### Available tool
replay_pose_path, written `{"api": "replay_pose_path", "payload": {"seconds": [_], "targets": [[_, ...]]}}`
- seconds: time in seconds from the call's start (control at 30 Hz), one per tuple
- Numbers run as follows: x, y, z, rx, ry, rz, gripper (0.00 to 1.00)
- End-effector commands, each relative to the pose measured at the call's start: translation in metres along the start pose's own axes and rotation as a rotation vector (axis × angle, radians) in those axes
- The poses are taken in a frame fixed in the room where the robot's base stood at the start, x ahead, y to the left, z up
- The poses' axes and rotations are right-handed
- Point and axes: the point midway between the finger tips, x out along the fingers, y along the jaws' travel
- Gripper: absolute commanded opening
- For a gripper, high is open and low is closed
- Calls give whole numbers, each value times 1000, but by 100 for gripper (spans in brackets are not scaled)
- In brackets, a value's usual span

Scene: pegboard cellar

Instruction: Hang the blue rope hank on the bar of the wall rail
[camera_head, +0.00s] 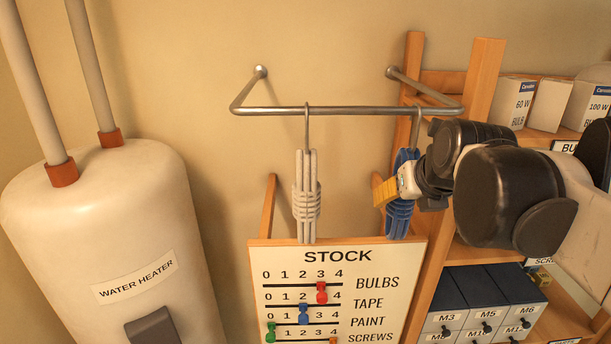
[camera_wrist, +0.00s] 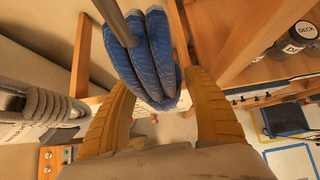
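The blue rope hank (camera_head: 401,215) hangs below the right part of the wall rail's bar (camera_head: 350,110). Its metal hook reaches up to the bar and appears to loop over it. In the wrist view, the blue hank (camera_wrist: 150,60) shows between the two yellow fingers of my gripper (camera_wrist: 160,85). The fingers are spread, with a gap visible on the right side; contact on the left cannot be told.
A grey rope hank (camera_head: 306,190) hangs left on the same bar. A stock board (camera_head: 340,275) stands below, a water heater (camera_head: 110,230) at left. A wooden shelf (camera_head: 480,80) with boxes is close on the right. The wall between heater and rail is clear.

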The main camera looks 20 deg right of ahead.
Motion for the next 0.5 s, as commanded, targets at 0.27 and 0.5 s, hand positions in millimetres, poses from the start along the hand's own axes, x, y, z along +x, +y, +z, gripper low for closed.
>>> {"api": "replay_pose_path", "payload": {"seconds": [0.27, 0.5], "targets": [[0, 0, 0, 0, 1, 0, 69], [-22, 0, -1, 0, 1, -1, 69]]}}
